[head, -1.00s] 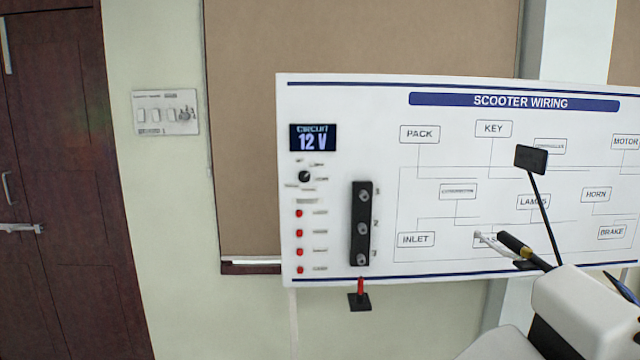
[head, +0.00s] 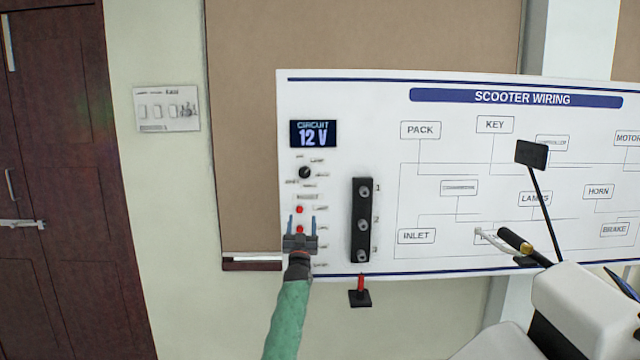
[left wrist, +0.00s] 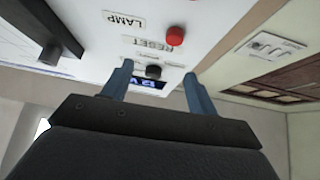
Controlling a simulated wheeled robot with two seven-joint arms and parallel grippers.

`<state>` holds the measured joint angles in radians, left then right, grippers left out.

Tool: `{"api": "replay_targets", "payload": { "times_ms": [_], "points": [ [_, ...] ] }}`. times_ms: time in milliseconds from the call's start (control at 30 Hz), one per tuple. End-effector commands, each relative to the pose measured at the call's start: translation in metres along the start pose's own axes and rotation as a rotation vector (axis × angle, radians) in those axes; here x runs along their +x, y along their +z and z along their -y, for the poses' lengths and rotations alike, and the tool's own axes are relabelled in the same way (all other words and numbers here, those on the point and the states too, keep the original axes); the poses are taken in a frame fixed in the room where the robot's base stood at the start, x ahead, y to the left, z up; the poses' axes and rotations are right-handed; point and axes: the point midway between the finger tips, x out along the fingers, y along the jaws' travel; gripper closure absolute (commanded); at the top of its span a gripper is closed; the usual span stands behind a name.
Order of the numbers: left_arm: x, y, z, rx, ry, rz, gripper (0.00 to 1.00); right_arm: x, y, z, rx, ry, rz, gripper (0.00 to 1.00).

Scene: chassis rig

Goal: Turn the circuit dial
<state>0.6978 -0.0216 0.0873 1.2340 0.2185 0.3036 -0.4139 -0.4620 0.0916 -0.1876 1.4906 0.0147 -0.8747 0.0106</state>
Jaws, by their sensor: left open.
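The circuit dial (head: 305,172) is a small round black knob on the white wiring board (head: 450,265). It sits under the display (head: 313,134) that reads CIRCUIT 12 V. In the left wrist view the dial (left wrist: 153,72) shows between my fingertips, farther along the board. My left gripper (head: 301,222) is open and empty, below the dial and in front of the column of red buttons. Its blue fingers point up in the head view. It also shows in the left wrist view (left wrist: 158,80). The gripper hides the lower buttons. My right gripper does not show.
Red buttons (head: 299,210) run below the dial. A black strip with several round posts (head: 363,190) stands right of them, with a red lever (head: 360,284) below. A scooter (head: 590,305) with mirror and handlebar is at the lower right.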

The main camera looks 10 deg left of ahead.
Motion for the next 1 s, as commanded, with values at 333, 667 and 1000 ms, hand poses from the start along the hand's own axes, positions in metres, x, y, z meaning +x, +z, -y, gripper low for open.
{"api": "replay_targets", "payload": {
  "times_ms": [333,667,1000],
  "points": [
    [0.057,-0.068,0.017,-0.005,-0.074,-0.14,0.41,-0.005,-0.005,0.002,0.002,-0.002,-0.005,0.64],
    [0.091,-0.075,0.019,-0.005,-0.073,-0.138,0.41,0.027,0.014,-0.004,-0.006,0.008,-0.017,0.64],
    [0.124,-0.078,0.022,-0.005,-0.073,-0.138,0.41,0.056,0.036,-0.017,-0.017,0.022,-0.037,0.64]
  ]
}}
